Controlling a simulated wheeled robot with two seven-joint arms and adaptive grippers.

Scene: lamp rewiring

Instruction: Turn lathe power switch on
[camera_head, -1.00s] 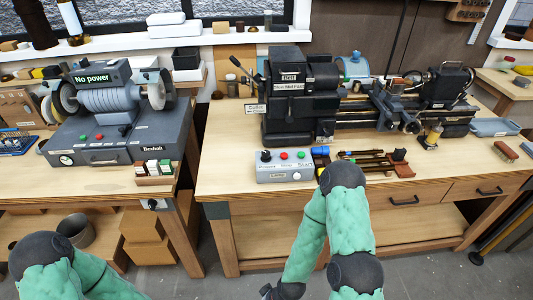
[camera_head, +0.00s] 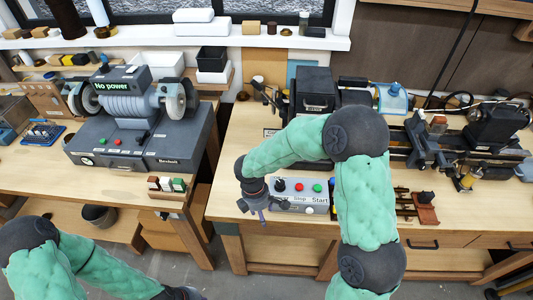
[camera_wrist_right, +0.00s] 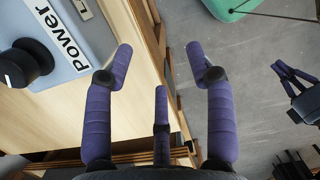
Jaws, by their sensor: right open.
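The lathe's grey control box (camera_head: 322,208) sits at the front edge of the right workbench, with a black power knob at its left end, a red Stop button and a green Start button. In the right wrist view the black knob (camera_wrist_right: 22,64) and its "Power" label show at upper left. My right gripper (camera_head: 262,214) is beside the box's left end, apart from the knob. Its purple fingers (camera_wrist_right: 165,62) are spread and empty. My left gripper (camera_head: 182,293) is low at the bottom edge, partly cut off. The lathe (camera_head: 318,92) is partly hidden by my right arm.
A bench grinder (camera_head: 125,105) marked "No power" stands on the left bench. Tools on a rack (camera_head: 424,206) lie right of the control box. There is a gap between the benches.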

